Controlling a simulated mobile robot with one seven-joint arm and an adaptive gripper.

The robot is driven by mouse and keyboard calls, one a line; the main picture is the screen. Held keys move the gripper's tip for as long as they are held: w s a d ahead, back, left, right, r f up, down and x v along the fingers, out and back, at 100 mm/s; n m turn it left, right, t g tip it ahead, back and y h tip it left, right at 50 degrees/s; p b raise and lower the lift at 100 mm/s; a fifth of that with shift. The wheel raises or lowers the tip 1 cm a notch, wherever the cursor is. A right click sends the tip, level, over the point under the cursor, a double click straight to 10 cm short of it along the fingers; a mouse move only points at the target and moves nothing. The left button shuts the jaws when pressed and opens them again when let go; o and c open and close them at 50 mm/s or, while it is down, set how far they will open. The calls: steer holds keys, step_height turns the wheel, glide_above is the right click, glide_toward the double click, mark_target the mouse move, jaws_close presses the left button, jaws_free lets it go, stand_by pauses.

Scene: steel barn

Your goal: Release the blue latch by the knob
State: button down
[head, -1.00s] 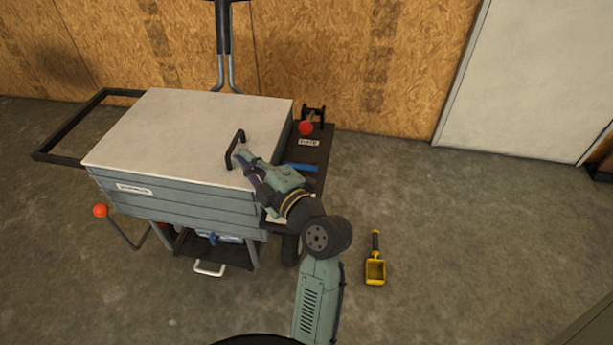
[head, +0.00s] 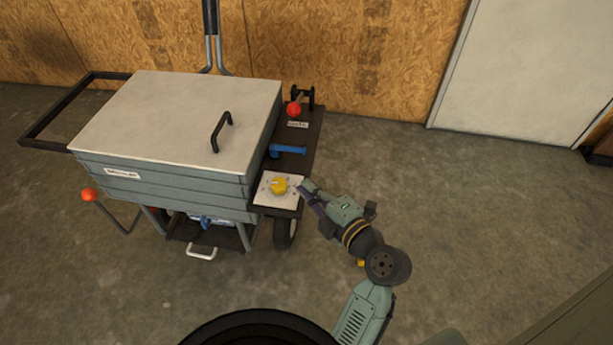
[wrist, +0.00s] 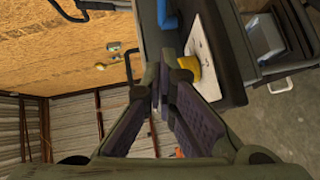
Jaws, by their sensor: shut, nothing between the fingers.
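A blue latch (head: 288,150) lies on the dark side shelf at the right of a grey cart, beside the lidded box. It shows in part at the top of the wrist view (wrist: 168,18). I cannot make out its knob. My gripper (head: 303,187) is shut and empty, just right of the shelf's front end. A yellow knob (head: 279,186) on a white plate (head: 266,198) sits just left of the fingertips in the head view. In the wrist view my fingers (wrist: 158,88) are together, with the yellow knob (wrist: 188,70) beside them, apparently apart.
A red-knobbed lever (head: 294,109) stands at the shelf's back end. The box lid (head: 170,115) has a black handle (head: 221,132). Another red-knobbed lever (head: 88,195) juts out at the left.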

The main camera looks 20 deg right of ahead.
steer(key=p, duration=0.3)
glide_toward(284, 150)
steer(key=a, duration=0.1)
steer(key=w+a, duration=0.2)
steer(key=shift+a+r, duration=0.25)
steer(key=shift+r, duration=0.05)
steer(key=shift+w+d+f+p, duration=0.25)
steer(key=shift+w+d+p, duration=0.15)
steer(key=shift+w+d, duration=0.55)
steer(key=shift+w+d+f, duration=0.15)
steer(key=shift+w+f, duration=0.1)
steer(key=shift+w, duration=0.25)
steer(key=shift+d+f, duration=0.1)
steer(key=shift+f, duration=0.05)
steer(key=shift+d+b, duration=0.1)
steer(key=shift+b, duration=0.45)
steer(key=shift+n+y+b, duration=0.3)
steer(key=shift+y+b, duration=0.1)
